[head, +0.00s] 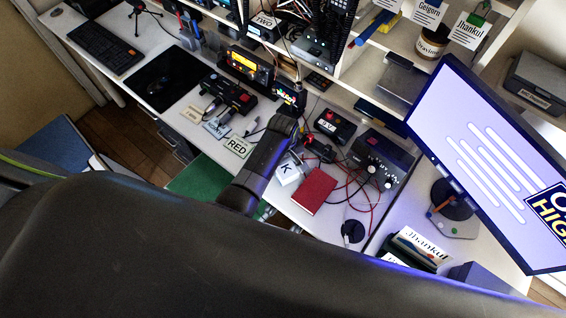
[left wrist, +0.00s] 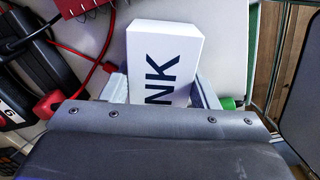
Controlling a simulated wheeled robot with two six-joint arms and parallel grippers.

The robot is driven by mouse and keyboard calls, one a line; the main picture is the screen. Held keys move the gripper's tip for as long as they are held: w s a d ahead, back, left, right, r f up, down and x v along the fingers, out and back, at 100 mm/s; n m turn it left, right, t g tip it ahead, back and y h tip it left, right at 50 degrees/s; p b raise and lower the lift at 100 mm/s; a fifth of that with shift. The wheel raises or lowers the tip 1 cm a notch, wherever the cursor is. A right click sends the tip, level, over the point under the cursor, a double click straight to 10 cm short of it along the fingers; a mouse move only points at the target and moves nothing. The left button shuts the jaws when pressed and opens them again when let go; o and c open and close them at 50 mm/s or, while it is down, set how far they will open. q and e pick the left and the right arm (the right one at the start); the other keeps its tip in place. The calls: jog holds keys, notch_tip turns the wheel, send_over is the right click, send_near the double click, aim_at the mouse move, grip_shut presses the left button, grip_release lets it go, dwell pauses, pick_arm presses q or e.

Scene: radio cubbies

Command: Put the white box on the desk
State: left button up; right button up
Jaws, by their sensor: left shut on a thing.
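The white box (left wrist: 165,50) carries dark letters, of which "NK" shows in the left wrist view. My left gripper (left wrist: 160,92) is shut on it, with one finger on each side. In the head view the white box (head: 289,172) shows only in part beside my dark left arm, left of a red book. The white desk (head: 335,212) lies under and around it. I cannot tell whether the box touches the desk top or hangs just above it. My right gripper is not in view.
The red book (head: 314,190), a dark device with knobs (head: 378,158) and red and black cables crowd the desk nearby. Label cards, including RED (head: 238,147), lie left. A tilted monitor (head: 490,160) stands right. A green surface (head: 205,182) lies beyond the front edge.

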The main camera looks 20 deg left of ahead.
pick_arm(q)
jog(key=shift+f, duration=0.1)
jog(key=o, duration=1)
notch_tip(320, 180, up, 12)
jog(key=shift+r, duration=0.15)
dwell(0.4)
